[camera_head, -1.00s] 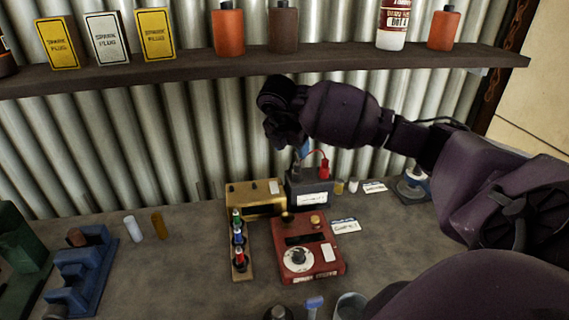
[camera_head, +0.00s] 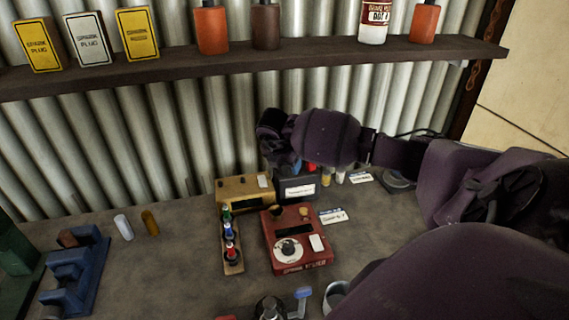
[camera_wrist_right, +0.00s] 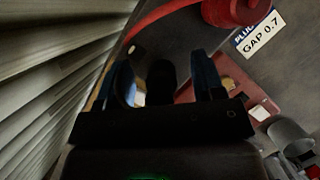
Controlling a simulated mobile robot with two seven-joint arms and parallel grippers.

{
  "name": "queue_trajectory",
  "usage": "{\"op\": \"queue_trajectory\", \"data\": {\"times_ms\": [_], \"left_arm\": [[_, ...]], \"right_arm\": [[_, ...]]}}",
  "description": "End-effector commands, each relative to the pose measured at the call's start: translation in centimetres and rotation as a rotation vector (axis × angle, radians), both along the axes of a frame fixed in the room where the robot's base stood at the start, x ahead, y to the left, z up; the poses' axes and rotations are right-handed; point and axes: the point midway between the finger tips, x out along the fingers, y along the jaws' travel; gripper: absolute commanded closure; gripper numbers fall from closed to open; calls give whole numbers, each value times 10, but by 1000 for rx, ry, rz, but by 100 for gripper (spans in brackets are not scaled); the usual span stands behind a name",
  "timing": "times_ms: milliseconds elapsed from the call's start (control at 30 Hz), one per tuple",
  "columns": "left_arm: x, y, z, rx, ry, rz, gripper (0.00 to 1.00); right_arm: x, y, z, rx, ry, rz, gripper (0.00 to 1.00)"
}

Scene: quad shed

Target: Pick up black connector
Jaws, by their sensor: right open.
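The black connector (camera_wrist_right: 161,82) shows in the right wrist view as a dark rounded shape between the two blue fingers of my right gripper (camera_wrist_right: 164,68). The fingers are apart, one on each side of it, and I see no firm contact. In the head view my right gripper (camera_head: 297,167) is low over the black box (camera_head: 297,190) with a white label, and the hand hides the connector there. A red connector (camera_wrist_right: 236,11) with a red cable stands close by. My left gripper is not in view.
A red tester (camera_head: 297,240) and a brass-coloured box (camera_head: 243,193) stand in front and left of the black box. A strip with coloured terminals (camera_head: 231,240) lies beside the tester. Corrugated wall is close behind. A shelf (camera_head: 250,62) runs above my arm.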

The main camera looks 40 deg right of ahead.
Motion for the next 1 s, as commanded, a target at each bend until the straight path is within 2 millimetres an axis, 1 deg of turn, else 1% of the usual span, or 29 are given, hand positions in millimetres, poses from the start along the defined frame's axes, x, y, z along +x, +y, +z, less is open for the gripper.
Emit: {"op": "queue_trajectory", "data": {"times_ms": [233,267,600,633,667,867,1000], "left_arm": [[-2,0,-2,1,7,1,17],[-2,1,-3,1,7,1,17],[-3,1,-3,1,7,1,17],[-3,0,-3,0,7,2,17],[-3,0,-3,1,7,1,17],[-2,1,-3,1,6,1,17],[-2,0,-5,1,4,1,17]], "right_arm": [[0,-1,-2,-1,0,0,38],[0,-1,-2,-1,0,0,39],[0,-1,-2,-1,0,0,91],[0,-1,-2,-1,-1,-1,91],[0,-1,-2,-1,-1,-1,95],[1,-1,0,-1,-2,-1,95],[1,-1,8,-1,-3,0,95]]}}
